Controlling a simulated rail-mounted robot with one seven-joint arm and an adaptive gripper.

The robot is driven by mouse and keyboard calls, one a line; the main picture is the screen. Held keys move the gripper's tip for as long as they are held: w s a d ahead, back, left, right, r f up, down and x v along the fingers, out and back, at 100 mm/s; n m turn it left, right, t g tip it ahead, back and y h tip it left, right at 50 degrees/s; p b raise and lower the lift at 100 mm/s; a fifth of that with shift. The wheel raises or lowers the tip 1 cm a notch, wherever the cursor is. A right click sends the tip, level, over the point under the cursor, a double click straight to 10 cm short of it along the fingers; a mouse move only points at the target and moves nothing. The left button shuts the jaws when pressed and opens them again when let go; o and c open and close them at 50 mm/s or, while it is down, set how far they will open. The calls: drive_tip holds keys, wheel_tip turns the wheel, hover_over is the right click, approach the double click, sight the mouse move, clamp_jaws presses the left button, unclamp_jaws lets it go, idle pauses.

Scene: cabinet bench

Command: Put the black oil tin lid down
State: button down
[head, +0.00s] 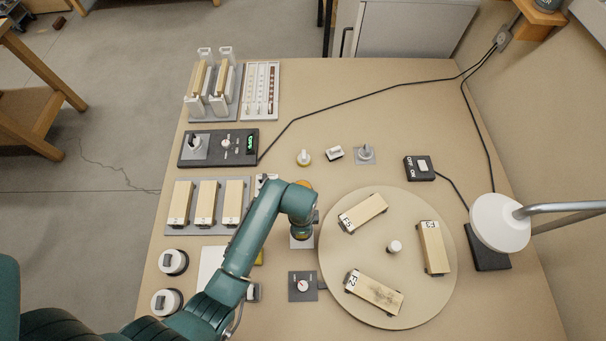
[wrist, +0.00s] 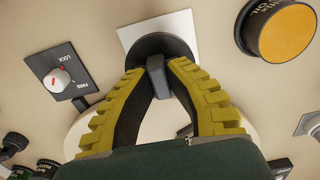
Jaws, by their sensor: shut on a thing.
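The black oil tin lid (wrist: 152,46) shows in the wrist view as a dark round disc with a grey upright grip. My gripper (wrist: 158,72) has its yellow, black-padded fingers shut on that grip. The lid overlaps a white square (wrist: 126,36); whether it touches the square cannot be told. The oil tin (wrist: 285,30), dark with an orange top, stands apart at the right of the wrist view. In the head view my gripper (head: 302,232) is over the white square (head: 302,243), left of the turntable, and the lid is hidden.
A dial box marked LOCK and FREE (wrist: 60,78) sits beside the square; it also shows in the head view (head: 303,286). The turntable (head: 390,215) carries labelled wooden blocks. A lamp (head: 499,222) stands at the right. Small knobs (head: 334,153) lie behind the arm.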

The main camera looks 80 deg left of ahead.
wheel_tip(320, 180, down, 6)
drive_tip(key=shift+f+b, duration=0.15)
drive_tip(key=shift+b, duration=0.55)
drive_tip(key=c, duration=1.1)
unclamp_jaws()
drive_tip(key=shift+c, duration=0.2)
wheel_tip(320, 180, up, 12)
drive_tip(key=p, duration=0.3)
